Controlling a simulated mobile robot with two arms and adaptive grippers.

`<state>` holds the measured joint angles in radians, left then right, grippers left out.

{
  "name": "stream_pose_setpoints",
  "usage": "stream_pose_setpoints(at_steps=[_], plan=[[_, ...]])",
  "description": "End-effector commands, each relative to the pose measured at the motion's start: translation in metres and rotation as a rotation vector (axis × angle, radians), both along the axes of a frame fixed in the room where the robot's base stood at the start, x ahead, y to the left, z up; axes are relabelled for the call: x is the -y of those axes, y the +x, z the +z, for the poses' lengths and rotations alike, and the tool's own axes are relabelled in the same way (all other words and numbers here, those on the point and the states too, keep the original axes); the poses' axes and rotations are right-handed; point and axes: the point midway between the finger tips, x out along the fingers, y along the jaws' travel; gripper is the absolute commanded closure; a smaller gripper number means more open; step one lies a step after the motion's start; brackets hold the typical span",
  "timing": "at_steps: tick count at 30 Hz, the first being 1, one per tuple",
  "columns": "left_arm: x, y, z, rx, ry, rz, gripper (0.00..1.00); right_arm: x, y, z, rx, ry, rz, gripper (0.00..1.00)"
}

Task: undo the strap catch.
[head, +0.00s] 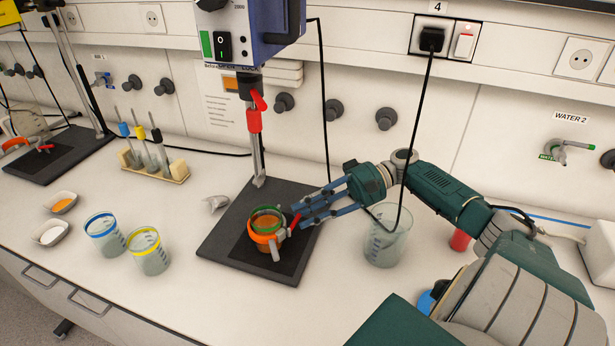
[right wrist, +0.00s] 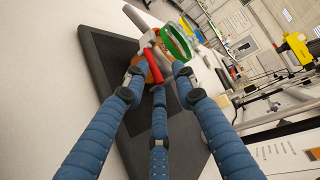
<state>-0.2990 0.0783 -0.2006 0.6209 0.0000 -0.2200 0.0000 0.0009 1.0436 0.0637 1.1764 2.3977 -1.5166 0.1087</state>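A beaker with a green rim (head: 268,218) stands on the dark stand base, with an orange strap (head: 264,240) around it. A catch with a red lever (head: 294,226) sits on the strap's right side. In the right wrist view the red lever (right wrist: 153,64) points toward my fingers, with the green rim (right wrist: 176,42) beyond it. My right gripper (head: 304,213) has three blue fingers. They are spread apart around the end of the lever, and the wrist view shows gaps between them (right wrist: 157,85). I cannot tell whether any finger touches it. My left gripper is not in view.
The stand base (head: 228,238) carries a post with a mixer head (head: 245,30) above the beaker. A clear beaker (head: 388,240) stands close under my right arm. Blue-rimmed (head: 104,238) and yellow-rimmed (head: 148,254) beakers stand to the left. The front bench is clear.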

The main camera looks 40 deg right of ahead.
Motion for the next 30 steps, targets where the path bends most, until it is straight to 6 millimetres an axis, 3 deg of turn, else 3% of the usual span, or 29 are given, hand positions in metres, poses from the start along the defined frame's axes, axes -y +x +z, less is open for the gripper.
stream_pose_setpoints(at_steps=[8,21,30], plan=[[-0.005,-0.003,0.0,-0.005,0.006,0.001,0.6,0.007,-0.003,-0.001,-0.006,-0.002,-0.001,0.73],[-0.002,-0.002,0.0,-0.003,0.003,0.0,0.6,0.085,-0.035,0.022,0.0,0.0,-0.003,0.73],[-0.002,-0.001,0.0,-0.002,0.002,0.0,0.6,0.107,-0.045,0.028,-0.002,-0.001,0.0,0.73]])
